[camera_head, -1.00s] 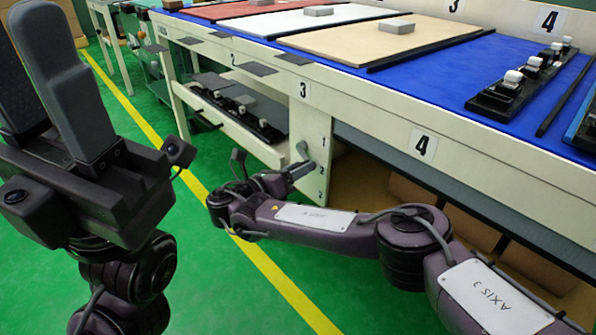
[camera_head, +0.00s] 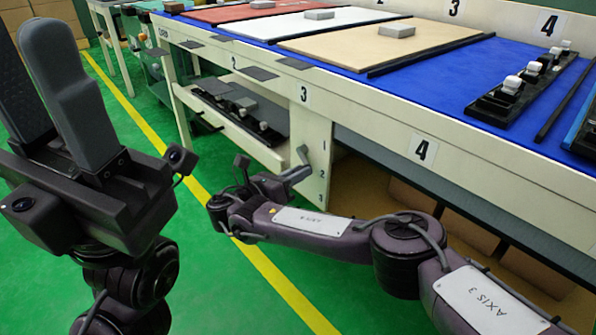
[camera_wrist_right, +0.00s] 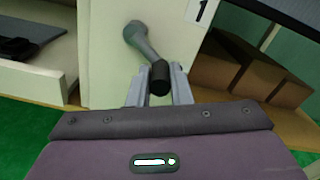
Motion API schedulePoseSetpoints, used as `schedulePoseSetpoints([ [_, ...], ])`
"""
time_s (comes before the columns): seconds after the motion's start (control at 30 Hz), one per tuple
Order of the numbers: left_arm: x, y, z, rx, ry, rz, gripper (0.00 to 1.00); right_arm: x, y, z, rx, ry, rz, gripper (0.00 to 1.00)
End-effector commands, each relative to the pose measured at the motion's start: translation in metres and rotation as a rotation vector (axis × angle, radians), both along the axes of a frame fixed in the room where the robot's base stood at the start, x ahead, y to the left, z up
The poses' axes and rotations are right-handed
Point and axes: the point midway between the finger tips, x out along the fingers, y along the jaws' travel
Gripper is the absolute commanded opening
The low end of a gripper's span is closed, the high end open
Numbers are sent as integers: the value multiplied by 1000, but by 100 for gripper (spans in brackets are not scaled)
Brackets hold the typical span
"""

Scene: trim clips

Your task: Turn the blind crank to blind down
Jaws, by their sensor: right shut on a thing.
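The blind crank (camera_head: 303,153) is a grey lever on the cream table-leg panel. In the right wrist view the crank (camera_wrist_right: 148,42) slants from its round pivot down to the right and ends in a dark knob (camera_wrist_right: 159,78). My right gripper (camera_head: 302,170) is at the crank; in its wrist view the two fingers (camera_wrist_right: 159,88) stand on either side of the knob, shut on it. My left gripper (camera_head: 24,40) is raised at the left, close to the camera, with its fingers apart and nothing seen between them. No blind can be made out.
The long table (camera_head: 440,97) with boards and a clip rack (camera_head: 522,85) stands above my right arm. A lower shelf (camera_head: 215,112) with dark parts is left of the panel. Brown boxes (camera_wrist_right: 225,65) sit right of the panel.

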Motion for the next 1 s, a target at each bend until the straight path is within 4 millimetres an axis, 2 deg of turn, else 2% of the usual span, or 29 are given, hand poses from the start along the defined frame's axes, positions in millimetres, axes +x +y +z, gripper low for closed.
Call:
schedulePoseSetpoints([
  [0.33,3,-1,-7,6,17,3,36,6,5,-11,151,-208,-3,0],
  [0.5,0,-2,-3,13,-1,6,36,9,7,-14,210,-289,-2,0],
  [1.0,-7,-2,5,3,-31,2,36,12,9,-15,272,-375,-2,0],
])
